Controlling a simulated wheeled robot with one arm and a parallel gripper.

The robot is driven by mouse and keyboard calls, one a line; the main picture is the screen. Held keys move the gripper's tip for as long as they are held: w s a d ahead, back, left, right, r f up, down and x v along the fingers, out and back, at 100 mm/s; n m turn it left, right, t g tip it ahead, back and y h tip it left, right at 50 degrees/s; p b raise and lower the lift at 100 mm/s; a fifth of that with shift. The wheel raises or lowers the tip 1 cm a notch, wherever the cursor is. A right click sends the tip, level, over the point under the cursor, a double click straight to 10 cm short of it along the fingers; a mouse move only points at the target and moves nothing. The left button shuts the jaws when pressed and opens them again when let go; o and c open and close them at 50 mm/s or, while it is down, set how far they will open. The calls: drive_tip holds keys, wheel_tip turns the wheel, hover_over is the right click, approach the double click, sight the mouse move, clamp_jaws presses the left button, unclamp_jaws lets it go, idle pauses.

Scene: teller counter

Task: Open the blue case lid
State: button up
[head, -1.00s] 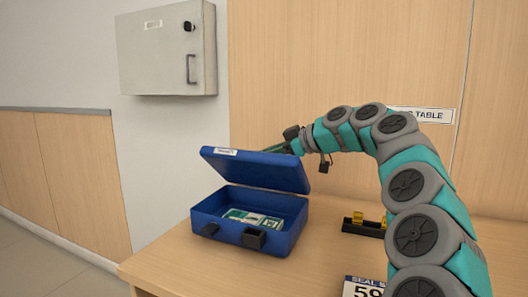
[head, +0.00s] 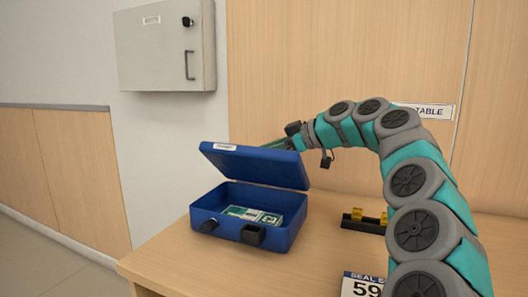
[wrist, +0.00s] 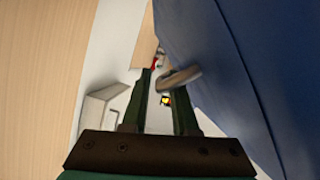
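The blue case (head: 275,235) stands on the wooden table, with green-and-white packs (head: 250,215) inside. Its lid (head: 255,168) is partly raised and slanted over the open body, with a white label on its upper edge. My gripper (head: 278,144) is at the lid's upper back right edge, its fingertips partly hidden by the lid. In the wrist view my gripper (wrist: 163,78) shows two dark green fingers with a gap between them. The blue lid (wrist: 225,60) fills the right side there, close to the right finger. Contact is unclear. A greyish flat piece (wrist: 180,78) crosses that finger's tip.
A dark holder with yellow pieces (head: 358,222) stands right of the case. A number sign (head: 362,286) is at the front, beside my arm. A grey wall cabinet (head: 165,45) hangs at upper left. The wood panel stands behind the table.

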drive_tip(key=v, duration=0.7)
drive_tip(key=shift+d+b, duration=0.15)
drive_tip(key=shift+b, duration=0.25)
